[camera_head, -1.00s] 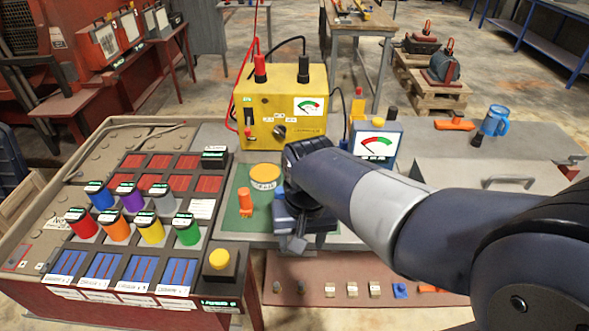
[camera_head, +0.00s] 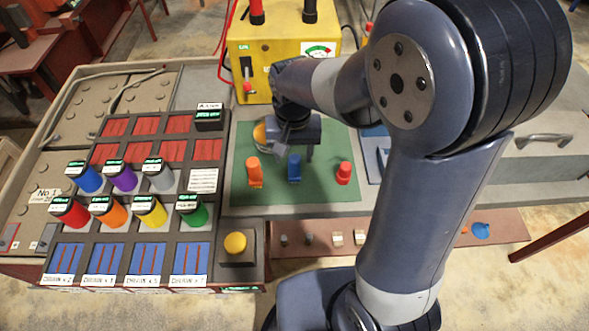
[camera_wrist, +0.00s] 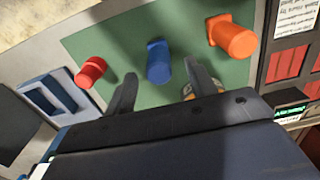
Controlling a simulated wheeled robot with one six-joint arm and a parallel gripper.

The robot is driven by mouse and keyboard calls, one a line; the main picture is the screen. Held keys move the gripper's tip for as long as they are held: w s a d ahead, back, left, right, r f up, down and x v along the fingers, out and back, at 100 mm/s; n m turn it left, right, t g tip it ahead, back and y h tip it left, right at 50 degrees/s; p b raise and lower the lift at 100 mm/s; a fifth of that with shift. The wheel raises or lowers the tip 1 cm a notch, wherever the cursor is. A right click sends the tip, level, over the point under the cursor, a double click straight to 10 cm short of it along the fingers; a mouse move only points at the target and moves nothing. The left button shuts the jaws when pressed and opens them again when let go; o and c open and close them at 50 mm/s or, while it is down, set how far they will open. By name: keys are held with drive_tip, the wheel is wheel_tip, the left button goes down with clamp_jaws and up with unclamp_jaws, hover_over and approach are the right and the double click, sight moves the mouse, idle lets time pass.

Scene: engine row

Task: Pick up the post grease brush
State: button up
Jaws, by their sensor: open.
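Three small upright pieces stand on the green mat (camera_head: 333,186): an orange one (camera_head: 255,171), a blue one (camera_head: 294,168) and a red one (camera_head: 343,173). None carries a readable name, so I cannot tell which is the post grease brush. My gripper (camera_wrist: 160,88) is open and empty above the mat. In the wrist view, the blue piece (camera_wrist: 158,62) is just beyond the gap between the fingers, the orange piece (camera_wrist: 232,38) is to the right and the red piece (camera_wrist: 91,72) to the left. A yellow-topped can (camera_head: 259,135) is partly hidden by my gripper.
A yellow meter box (camera_head: 255,62) stands behind the mat. A rack of coloured cylinders (camera_head: 150,212) and a yellow button (camera_head: 236,243) are to the left. A lower shelf (camera_head: 400,230) in front holds small parts. My arm covers much of the right side.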

sight(294, 158)
drive_tip(key=f, duration=0.5)
drive_tip(key=shift+w+d, duration=0.1)
drive_tip(key=shift+w, duration=0.1)
drive_tip(key=shift+r, duration=0.1)
drive_tip(key=shift+c, duration=0.2)
drive_tip(key=c, duration=1)
wheel_tip(294, 158, up, 10)
drive_tip(key=shift+r, duration=0.1)
